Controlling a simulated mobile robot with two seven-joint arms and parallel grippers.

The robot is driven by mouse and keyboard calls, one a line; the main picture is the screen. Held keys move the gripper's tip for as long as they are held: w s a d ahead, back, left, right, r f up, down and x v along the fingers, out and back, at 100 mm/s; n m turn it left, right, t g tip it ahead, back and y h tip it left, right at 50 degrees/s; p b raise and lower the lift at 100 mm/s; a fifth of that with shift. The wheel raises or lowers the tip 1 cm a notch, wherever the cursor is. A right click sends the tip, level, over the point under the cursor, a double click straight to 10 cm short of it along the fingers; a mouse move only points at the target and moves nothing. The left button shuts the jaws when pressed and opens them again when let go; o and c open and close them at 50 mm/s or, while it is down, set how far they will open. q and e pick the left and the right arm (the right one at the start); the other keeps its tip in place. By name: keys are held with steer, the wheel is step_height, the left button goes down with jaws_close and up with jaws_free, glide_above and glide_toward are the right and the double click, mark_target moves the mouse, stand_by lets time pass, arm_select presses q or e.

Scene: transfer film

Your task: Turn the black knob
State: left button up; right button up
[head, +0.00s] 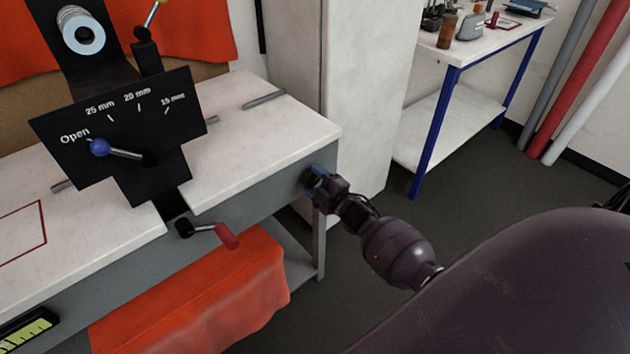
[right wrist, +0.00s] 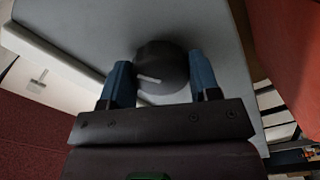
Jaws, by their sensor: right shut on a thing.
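The black knob (right wrist: 161,66) is on the grey front panel of the bench, near its right end. It is round and dark, with a pale mark line on its face. In the head view the knob (head: 307,178) is mostly hidden by my right gripper (head: 316,176). In the right wrist view my right gripper (right wrist: 160,80) has its blue fingers on either side of the knob, shut on it. My left gripper is not in view.
A black panel (head: 120,135) with a blue-ended lever (head: 99,147) stands on the white bench top (head: 250,135). A red-handled crank (head: 228,236) sticks out from the bench front. An orange cloth (head: 200,295) hangs below. A blue-legged table (head: 435,135) stands behind.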

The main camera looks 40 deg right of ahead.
steer(key=o, duration=0.9)
steer(key=s, duration=0.7)
steer(key=s+d+p, duration=0.1)
steer(key=s, duration=0.3)
steer(key=shift+w, duration=0.1)
steer(key=s+a+f+m+g, duration=0.1)
steer(key=s+a+m+g, duration=0.1)
steer(key=s+a+m, duration=0.2)
steer(key=s+a+f+m+g, duration=0.2)
steer(key=s+a+m, duration=0.2)
steer(key=s, duration=0.5)
steer(key=s+a+f+m+g+h, duration=0.1)
steer(key=s+a+f+m+g, duration=0.1)
steer(key=s, duration=0.4)
steer(key=shift+s+a+f+m+g, duration=0.15)
steer(key=shift+a+m+g, duration=0.1)
steer(key=shift+a+m, duration=0.3)
steer(key=shift+s+a+f+m+g, duration=0.15)
steer(key=shift+a+m+g, duration=0.15)
steer(key=shift+m, duration=0.35)
